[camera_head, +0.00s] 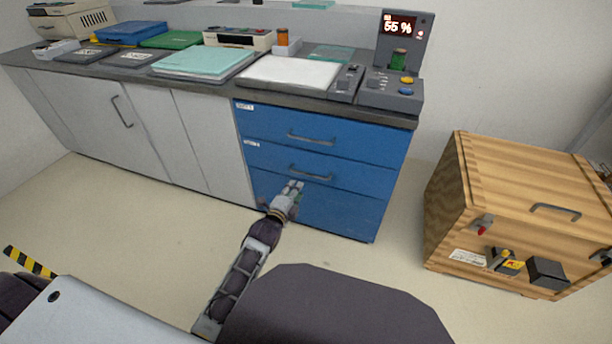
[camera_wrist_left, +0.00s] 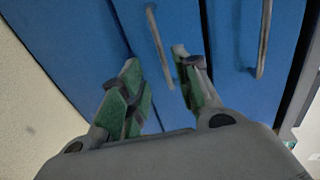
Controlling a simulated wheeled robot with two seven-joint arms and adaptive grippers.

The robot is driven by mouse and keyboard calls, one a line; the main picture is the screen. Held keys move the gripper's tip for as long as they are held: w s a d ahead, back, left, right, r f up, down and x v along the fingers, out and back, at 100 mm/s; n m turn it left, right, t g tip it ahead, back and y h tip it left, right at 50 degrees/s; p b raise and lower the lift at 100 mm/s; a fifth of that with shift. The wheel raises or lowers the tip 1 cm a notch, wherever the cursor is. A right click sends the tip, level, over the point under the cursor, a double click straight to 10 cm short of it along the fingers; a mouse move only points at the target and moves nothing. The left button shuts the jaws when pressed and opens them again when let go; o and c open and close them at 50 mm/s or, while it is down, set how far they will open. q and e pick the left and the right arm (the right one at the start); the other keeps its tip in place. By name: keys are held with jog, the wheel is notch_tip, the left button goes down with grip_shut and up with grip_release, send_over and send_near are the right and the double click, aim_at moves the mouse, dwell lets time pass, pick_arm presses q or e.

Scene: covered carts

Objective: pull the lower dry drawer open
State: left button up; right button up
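The blue drawer cabinet stands below the counter, and its fronts look closed. The lower labelled drawer (camera_head: 272,161) has a grey bar handle (camera_head: 310,175), which also shows in the left wrist view (camera_wrist_left: 158,42). The upper drawer (camera_head: 268,121) has a similar handle (camera_head: 311,139). My left gripper (camera_head: 296,186) is at the left end of the lower handle. In the left wrist view its green-padded fingers (camera_wrist_left: 156,60) are apart, with the handle's end showing between them. I cannot tell whether they touch it. My right gripper is not in view.
A wooden crate (camera_head: 510,195) stands on the floor to the right of the cabinet. A plain blue panel (camera_head: 345,213) is below the lower drawer. Grey cupboard doors (camera_head: 95,115) are to the left. The floor before the cabinet is clear apart from my arm.

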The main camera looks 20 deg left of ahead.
aim_at(306, 174)
pick_arm(q)
jog(key=b+x, duration=0.5)
jog(key=x, duration=0.7)
jog(key=shift+w, duration=0.15)
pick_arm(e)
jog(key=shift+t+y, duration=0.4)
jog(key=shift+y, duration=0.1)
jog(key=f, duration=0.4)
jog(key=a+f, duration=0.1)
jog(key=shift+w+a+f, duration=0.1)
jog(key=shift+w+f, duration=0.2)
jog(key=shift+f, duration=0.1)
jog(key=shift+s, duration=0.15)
pick_arm(q)
jog(key=c, duration=0.7)
grip_shut()
